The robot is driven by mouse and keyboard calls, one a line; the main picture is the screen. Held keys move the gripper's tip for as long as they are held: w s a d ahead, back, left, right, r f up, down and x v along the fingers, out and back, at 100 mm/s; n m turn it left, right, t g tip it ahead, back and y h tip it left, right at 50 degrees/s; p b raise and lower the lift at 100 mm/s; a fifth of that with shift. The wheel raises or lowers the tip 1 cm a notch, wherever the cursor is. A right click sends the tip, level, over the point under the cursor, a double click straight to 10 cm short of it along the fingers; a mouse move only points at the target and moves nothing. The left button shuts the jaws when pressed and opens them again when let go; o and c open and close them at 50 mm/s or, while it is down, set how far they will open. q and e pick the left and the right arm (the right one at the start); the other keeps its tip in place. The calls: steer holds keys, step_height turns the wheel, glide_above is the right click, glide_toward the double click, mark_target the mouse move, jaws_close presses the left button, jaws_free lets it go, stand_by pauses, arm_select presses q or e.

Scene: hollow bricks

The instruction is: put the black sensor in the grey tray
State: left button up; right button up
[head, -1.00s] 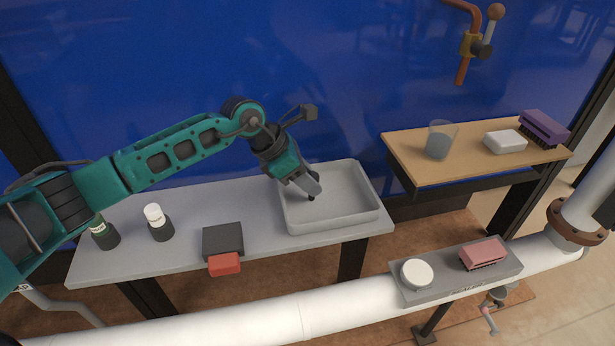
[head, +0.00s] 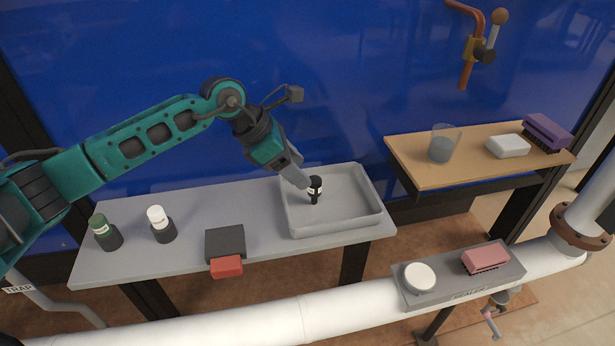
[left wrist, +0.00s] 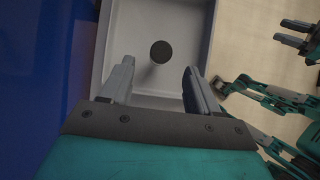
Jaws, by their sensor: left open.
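The black sensor (head: 314,190), a small dark cylinder with a white label, stands upright inside the grey tray (head: 345,222), towards its left side. In the left wrist view the sensor (left wrist: 161,52) shows as a dark round top over the tray floor, just beyond the fingertips. The tray's rim (left wrist: 104,45) runs along the left there. My left gripper (head: 304,184) is open beside the sensor, above the tray, with a finger on either side of the view and nothing between them. My right gripper (left wrist: 292,33) shows at the upper right of the left wrist view, its fingers apart.
On the grey bench stand a green-capped bottle (head: 105,233), a white-capped bottle (head: 160,225) and a dark box with a red front (head: 225,243). A wooden shelf (head: 460,170) at the right holds a glass (head: 442,143), white block and purple brush. A white pipe (head: 290,318) crosses in front.

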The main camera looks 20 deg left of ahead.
arm_select(q)
steer(key=v, duration=0.6)
steer(key=shift+s+a+r, duration=0.15)
steer(key=shift+r, duration=0.1)
